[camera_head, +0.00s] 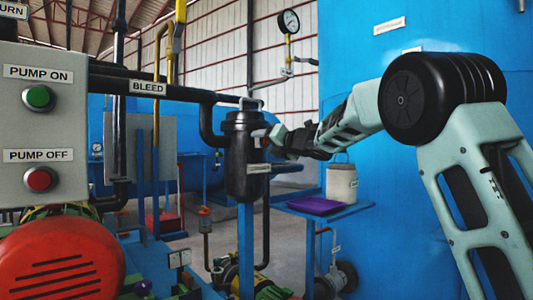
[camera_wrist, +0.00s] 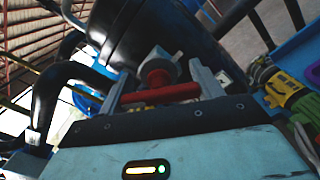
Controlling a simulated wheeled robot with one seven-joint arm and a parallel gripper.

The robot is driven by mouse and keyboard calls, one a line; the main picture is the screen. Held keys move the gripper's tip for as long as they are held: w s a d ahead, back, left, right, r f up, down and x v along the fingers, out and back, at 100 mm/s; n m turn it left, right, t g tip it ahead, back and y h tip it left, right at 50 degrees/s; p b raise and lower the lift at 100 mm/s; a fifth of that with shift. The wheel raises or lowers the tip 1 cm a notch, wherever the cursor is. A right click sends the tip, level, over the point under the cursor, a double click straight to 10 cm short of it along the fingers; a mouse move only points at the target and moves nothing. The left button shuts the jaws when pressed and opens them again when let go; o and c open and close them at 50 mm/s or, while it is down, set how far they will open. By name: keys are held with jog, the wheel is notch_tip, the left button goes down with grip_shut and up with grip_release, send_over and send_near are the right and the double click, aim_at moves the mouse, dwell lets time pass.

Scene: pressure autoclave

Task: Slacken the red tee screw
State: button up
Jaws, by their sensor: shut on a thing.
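The red tee screw (camera_wrist: 160,94) sticks out from the side of a black cylindrical vessel (camera_head: 240,160). In the wrist view its red crossbar lies between the two fingers of my gripper (camera_wrist: 160,85), which is shut on it. Behind the bar, a round red hub joins a grey metal fitting on the vessel wall (camera_wrist: 145,35). In the head view my gripper (camera_head: 278,139) reaches in from the right to the vessel's upper side. Only a small bit of red shows there; the fingers hide most of the screw.
A grey panel (camera_head: 55,110) with PUMP ON and PUMP OFF buttons stands at left, above a red motor cover (camera_head: 60,270). Dark pipes run to the vessel. A blue shelf (camera_head: 345,212) with a purple tray (camera_head: 315,205) and pale container (camera_head: 342,183) lies below my arm.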

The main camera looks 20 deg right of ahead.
jog(key=shift+f+n+b, duration=0.15)
jog(key=shift+n+b, duration=0.3)
jog(key=shift+n, duration=0.15)
jog(key=o, duration=1)
jog(key=v, duration=1.7)
jog(key=shift+s, duration=0.2)
